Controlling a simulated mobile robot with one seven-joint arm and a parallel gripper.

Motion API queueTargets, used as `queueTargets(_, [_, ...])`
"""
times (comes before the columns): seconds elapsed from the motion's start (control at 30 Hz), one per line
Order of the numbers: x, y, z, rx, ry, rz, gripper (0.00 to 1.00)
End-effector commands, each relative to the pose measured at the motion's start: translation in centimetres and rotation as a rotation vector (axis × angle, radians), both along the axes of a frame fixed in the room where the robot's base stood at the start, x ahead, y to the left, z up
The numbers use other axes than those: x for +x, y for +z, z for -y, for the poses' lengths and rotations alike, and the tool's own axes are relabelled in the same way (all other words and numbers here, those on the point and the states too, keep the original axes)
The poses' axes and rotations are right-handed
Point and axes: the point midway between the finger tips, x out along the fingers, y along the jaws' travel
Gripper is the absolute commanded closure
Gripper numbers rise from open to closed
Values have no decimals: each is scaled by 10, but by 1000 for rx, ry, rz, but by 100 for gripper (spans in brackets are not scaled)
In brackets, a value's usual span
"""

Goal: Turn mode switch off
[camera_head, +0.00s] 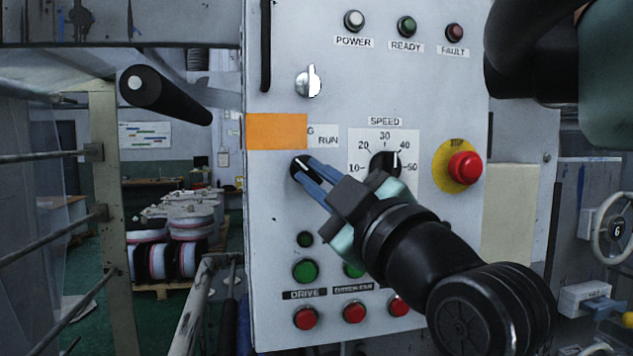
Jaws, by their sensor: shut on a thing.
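The mode switch (300,172) is a black rotary knob with a white line, on the light grey control panel (280,230). The line points up and to the left. Above it are the label RUN (328,139) and an orange sticker that hides most of the lettering to its left. My gripper (306,170), with blue fingers, reaches in from the lower right and is shut on the mode switch. The fingers hide part of the knob.
A speed dial (384,162) sits right of the switch, close behind my wrist. A red stop button (465,168) on yellow stands further right. Green and red drive buttons (305,271) lie below. A metal key-like lever (309,82) is above.

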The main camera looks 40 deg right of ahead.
Motion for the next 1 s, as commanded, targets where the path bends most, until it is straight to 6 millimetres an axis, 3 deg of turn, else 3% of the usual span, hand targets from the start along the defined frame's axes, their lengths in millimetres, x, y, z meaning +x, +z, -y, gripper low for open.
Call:
queueTargets(0.27, [0,0,0,-2,-2,-1,100])
queueTargets(0.3, [0,0,0,-2,-2,-1,81])
queueTargets(0.43, [0,0,0,-2,-1,0,57])
queueTargets(0.77, [-2,-1,-1,-1,-1,1,57])
queueTargets(1.0, [-36,-14,-8,-3,-4,3,57])
